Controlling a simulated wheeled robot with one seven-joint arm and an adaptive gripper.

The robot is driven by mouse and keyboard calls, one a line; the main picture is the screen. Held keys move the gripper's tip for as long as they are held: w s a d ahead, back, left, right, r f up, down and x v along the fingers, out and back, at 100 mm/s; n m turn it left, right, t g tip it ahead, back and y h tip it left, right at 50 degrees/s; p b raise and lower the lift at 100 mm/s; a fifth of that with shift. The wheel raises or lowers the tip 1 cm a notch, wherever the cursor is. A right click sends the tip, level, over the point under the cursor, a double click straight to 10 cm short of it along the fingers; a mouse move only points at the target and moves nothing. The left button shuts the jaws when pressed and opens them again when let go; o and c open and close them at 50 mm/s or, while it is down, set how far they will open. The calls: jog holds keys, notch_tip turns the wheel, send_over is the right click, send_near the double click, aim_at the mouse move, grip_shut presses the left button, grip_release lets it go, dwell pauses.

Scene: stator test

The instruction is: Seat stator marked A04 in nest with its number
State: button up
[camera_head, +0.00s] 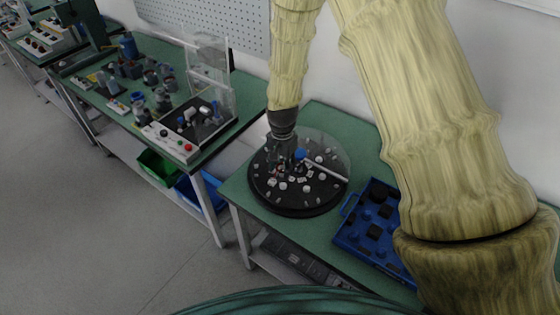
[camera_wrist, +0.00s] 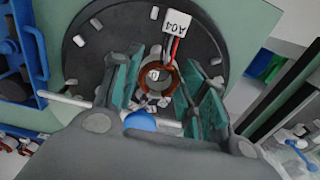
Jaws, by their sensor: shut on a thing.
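My gripper (camera_wrist: 166,92) has its teal fingers closed on both sides of a copper-wound ring, the stator (camera_wrist: 177,80). Its leads run to a white tag (camera_wrist: 176,22) that reads A04, upside down in the wrist view. In the head view my gripper (camera_head: 286,147) points down over the round black plate (camera_head: 263,198), left of its middle. The stator is too small to make out there. The plate also fills the back of the wrist view (camera_wrist: 100,48), with small pale pieces on it. I cannot read nest numbers or tell whether the stator touches the plate.
A blue knob (camera_head: 300,154) and a pale bar (camera_head: 326,172) are close to my gripper. A clear guard (camera_head: 338,150) stands behind the plate. A blue tray (camera_head: 346,238) with dark parts lies to the right. Another bench (camera_head: 90,92) with parts and a button box (camera_head: 172,143) stands left.

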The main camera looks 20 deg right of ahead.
aim_at(282, 185)
jog(key=shift+d+f+b, duration=0.25)
jog(key=shift+f+b, duration=0.3)
jog(key=shift+f, duration=0.35)
jog(key=shift+f+b, duration=0.85)
jog(key=shift+f, duration=0.5)
jog(key=shift+s+a+f+b, duration=0.15)
jog(key=shift+f+b, duration=0.3)
jog(key=shift+f, duration=0.9)
jog(key=o, duration=1.2)
jog(key=shift+c, duration=0.2)
notch_tip(282, 185, up, 12)
dwell(0.3)
